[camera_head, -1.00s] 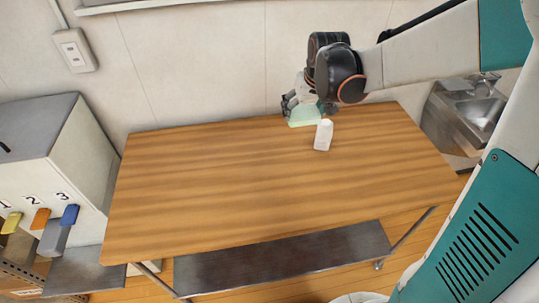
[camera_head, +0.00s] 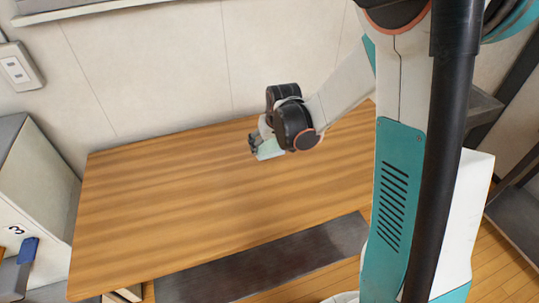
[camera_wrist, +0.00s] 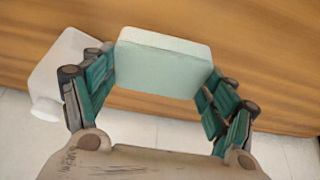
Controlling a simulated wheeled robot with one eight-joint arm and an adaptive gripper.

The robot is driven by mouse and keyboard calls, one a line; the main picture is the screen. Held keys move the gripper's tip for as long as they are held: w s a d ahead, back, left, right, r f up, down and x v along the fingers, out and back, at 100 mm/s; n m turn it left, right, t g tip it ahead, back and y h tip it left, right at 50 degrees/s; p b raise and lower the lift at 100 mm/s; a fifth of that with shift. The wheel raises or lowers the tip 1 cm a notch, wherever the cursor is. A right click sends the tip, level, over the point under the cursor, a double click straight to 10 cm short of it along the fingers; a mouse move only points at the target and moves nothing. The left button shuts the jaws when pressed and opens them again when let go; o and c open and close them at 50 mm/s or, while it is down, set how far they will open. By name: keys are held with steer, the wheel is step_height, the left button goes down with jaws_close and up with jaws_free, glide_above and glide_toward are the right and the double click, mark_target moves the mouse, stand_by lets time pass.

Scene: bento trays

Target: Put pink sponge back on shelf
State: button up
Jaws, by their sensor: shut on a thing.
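My gripper (camera_head: 256,143) is above the far part of the wooden table (camera_head: 190,200). It is shut on a pale green block (camera_head: 269,151), which looks like a sponge. In the wrist view the block (camera_wrist: 165,65) sits between the two teal-padded fingers, and its pale green broad face shows. No pink sponge shows in any view.
A white bottle (camera_wrist: 62,68) lies or stands beside the left finger in the wrist view; the head view hides it. A blue tag (camera_head: 28,250) hangs on the white cabinet (camera_head: 45,190) at left, by the number 3. Most of the tabletop is clear.

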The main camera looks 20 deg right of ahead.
mark_target(270, 152)
step_height(270, 152, down, 4)
steer(key=shift+f+b, duration=0.15)
steer(key=shift+b, duration=0.6)
steer(key=o, duration=0.8)
steer(key=shift+f, duration=0.15)
steer(key=shift+c, duration=0.2)
steer(key=o, duration=0.4)
steer(key=shift+o, duration=0.2)
steer(key=shift+r, duration=0.2)
